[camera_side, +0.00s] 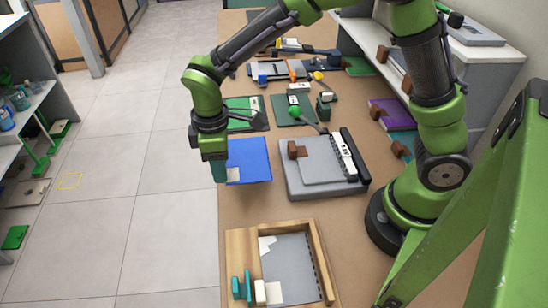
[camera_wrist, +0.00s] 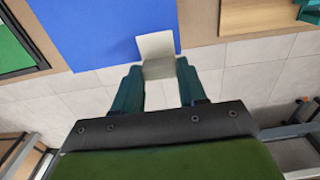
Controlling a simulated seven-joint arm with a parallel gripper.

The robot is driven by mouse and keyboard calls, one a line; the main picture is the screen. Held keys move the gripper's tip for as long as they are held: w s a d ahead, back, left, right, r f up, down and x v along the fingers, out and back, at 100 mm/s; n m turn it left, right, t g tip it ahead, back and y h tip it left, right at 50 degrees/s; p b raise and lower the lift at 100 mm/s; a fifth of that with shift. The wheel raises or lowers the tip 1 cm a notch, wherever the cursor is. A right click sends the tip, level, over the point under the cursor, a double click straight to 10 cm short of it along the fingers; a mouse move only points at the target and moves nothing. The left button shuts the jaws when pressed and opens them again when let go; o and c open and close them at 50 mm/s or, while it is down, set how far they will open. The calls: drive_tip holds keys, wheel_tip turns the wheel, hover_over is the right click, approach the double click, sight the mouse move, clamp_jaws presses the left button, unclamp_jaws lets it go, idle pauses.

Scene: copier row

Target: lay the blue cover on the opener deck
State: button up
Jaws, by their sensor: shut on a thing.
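The blue cover (camera_side: 250,160) is a flat blue sheet with a pale tab (camera_side: 233,174) at its near left corner. My gripper (camera_side: 220,172) is at that corner, by the table's left edge. In the wrist view the teal fingers of my gripper (camera_wrist: 160,75) are shut on the pale tab (camera_wrist: 156,48), with the blue cover (camera_wrist: 100,30) stretching beyond it. Whether the cover touches the table is unclear. A grey deck (camera_side: 330,183) with a paler plate, brown block and black bar stands right of the cover; I cannot tell for certain that it is the opener deck.
A wooden tray (camera_side: 241,253) with a grey sheet and teal handle lies at the near end of the table. A green board (camera_side: 240,111) in a dark frame and several tools lie behind the cover. Shelves (camera_side: 485,70) stand at right. Bare tabletop (camera_side: 255,203) separates cover and tray.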

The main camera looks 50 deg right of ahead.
wheel_tip(320, 180, up, 9)
hover_over(299, 177)
wheel_tip(299, 177, down, 4)
drive_tip(key=shift+f, duration=0.5)
drive_tip(key=shift+f, duration=3.3)
drive_tip(key=shift+f, duration=0.3)
drive_tip(key=o, duration=1)
